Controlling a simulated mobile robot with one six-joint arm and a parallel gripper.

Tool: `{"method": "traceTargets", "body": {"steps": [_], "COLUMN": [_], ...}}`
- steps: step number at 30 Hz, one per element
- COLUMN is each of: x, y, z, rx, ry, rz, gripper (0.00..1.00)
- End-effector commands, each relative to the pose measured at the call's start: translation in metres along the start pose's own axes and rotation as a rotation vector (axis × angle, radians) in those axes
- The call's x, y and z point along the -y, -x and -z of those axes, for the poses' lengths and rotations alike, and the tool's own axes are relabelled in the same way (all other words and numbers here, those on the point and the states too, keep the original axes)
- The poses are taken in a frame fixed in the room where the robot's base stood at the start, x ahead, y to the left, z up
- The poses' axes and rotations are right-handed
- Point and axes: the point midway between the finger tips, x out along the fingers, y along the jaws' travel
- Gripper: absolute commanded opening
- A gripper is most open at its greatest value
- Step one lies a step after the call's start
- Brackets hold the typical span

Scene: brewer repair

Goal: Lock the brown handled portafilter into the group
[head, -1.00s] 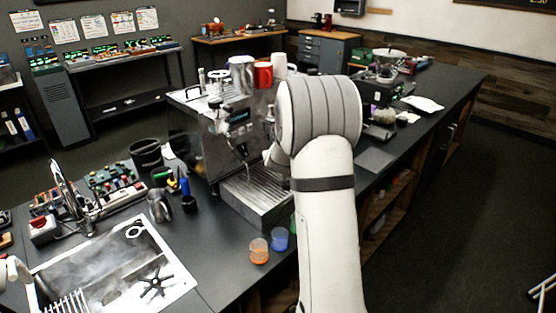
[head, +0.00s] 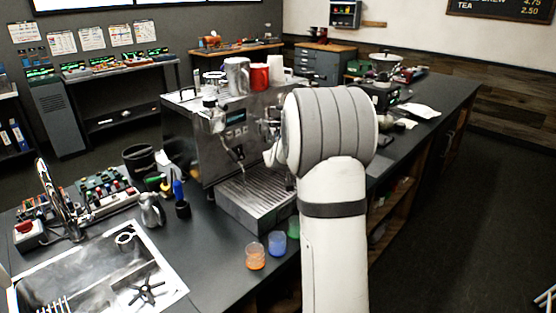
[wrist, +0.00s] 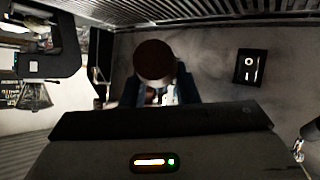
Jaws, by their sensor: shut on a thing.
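The round brown end of the portafilter's handle (wrist: 155,60) shows in the wrist view, between the dark fingers of my gripper (wrist: 154,92). My gripper is shut on this handle. The portafilter's basket and the group are hidden behind the handle and gripper, so I cannot tell whether they touch. In the head view, the steel espresso machine (head: 208,145) stands on the dark counter. My arm covers its right side, my gripper and the portafilter.
The slatted drip tray (head: 255,200) juts from the machine's front. An orange cup (head: 255,257), a blue cup (head: 277,243) and a partly covered green cup (head: 293,229) stand near the counter edge. A steel pitcher (head: 151,211) and a sink (head: 95,270) are to the left.

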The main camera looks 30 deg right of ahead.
Motion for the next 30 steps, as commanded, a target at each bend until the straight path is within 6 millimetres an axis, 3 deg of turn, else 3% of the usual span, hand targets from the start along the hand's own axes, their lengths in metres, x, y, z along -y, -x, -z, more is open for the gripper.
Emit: {"method": "traceTargets", "body": {"steps": [30], "x": [0.0033], "y": [-0.002], "z": [0.0009], "rx": [-0.02], "ry": [0.029], "rz": [0.051], "gripper": [0.0]}}
